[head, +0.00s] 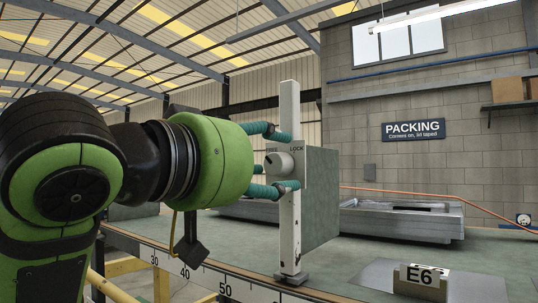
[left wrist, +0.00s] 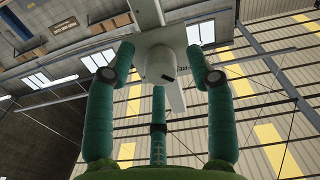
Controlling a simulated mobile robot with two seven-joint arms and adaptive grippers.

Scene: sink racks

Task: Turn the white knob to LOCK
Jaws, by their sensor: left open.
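The white knob (head: 279,165) is on a grey plate facing my left gripper. Its dark mark points up and left, toward a partly hidden label, and away from the word LOCK at upper right. My left gripper (head: 272,160) is open, with teal fingers above and below the knob. In the left wrist view the knob (left wrist: 160,66) sits between the spread fingertips of my left gripper (left wrist: 160,72), with gaps at both sides. A third finger is below it. My right gripper is not in view.
The plate is fixed to a white post (head: 289,230) beside a grey-green box (head: 321,195) on the bench. A metal tray (head: 440,224) lies behind. An E6 card (head: 420,281) stands at front right. A numbered scale (head: 203,284) runs along the bench edge.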

